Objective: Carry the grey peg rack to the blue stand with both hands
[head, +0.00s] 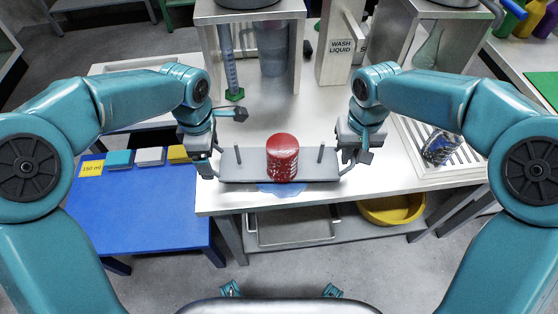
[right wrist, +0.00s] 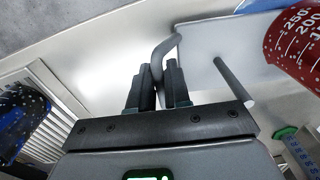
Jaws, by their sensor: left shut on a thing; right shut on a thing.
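The grey peg rack (head: 237,173) is a flat tray with upright pegs, at the front edge of the white table. A red container with white markings (head: 283,158) sits on its middle; it also shows in the right wrist view (right wrist: 297,48). My left gripper (head: 212,168) is shut on the rack's left end. My right gripper (head: 348,163) is shut on the right end; in the right wrist view its fingers (right wrist: 158,88) close around a bent grey handle. The blue stand (head: 140,212) is a low table to the left, with its front area bare.
Coloured blocks, one marked 150 ml (head: 92,169), line the stand's back edge. A blue patch (head: 282,188) shows under the rack. A slatted tray (head: 440,165) holds a dark blue beaker at right. A yellow bowl (head: 392,210) and metal tray (head: 292,226) sit below.

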